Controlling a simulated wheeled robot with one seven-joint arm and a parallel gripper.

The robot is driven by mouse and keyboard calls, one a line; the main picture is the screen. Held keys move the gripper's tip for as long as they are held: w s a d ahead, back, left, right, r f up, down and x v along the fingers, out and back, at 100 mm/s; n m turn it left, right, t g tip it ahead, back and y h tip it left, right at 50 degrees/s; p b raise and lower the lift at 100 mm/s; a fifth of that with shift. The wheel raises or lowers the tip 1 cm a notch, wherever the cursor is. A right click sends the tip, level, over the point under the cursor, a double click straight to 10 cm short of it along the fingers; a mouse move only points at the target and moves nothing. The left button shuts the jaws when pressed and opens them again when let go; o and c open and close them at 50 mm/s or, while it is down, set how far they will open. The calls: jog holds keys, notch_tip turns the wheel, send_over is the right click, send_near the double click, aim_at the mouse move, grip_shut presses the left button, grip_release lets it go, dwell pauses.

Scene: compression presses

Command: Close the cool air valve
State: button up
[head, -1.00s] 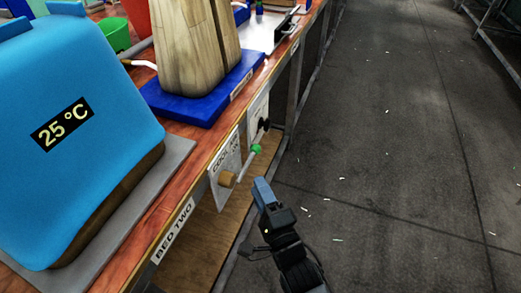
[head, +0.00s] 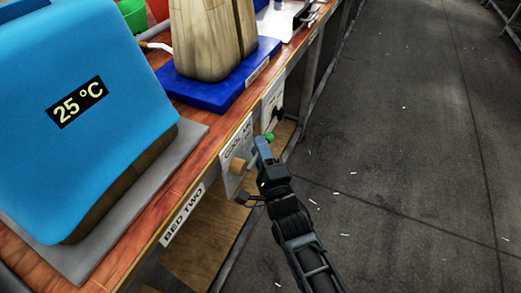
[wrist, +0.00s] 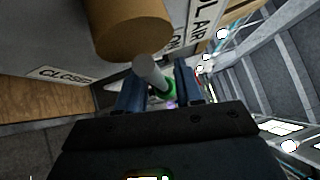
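The cool air valve has a tan round hub (head: 237,166) on a white labelled panel (head: 229,183) at the bench's front edge. Its lever ends in a green tip (head: 269,137), pointing up and right in the head view. My gripper (head: 262,148) is at the lever, covering part of it. In the wrist view the hub (wrist: 130,25) is at the top, and the grey lever (wrist: 150,72) runs between the two blue fingers of my gripper (wrist: 158,88). The fingers stand apart, with gaps beside the lever. A "CLOSED" label (wrist: 62,75) is left of the hub.
A second panel (head: 273,100) with a black knob is just beyond the valve. The bench (head: 190,175) carries a blue cover (head: 70,130) reading 25 °C and a blue base (head: 225,88) with wooden blocks. The floor (head: 400,170) at right is open.

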jog(key=shift+c, duration=0.5)
grip_shut()
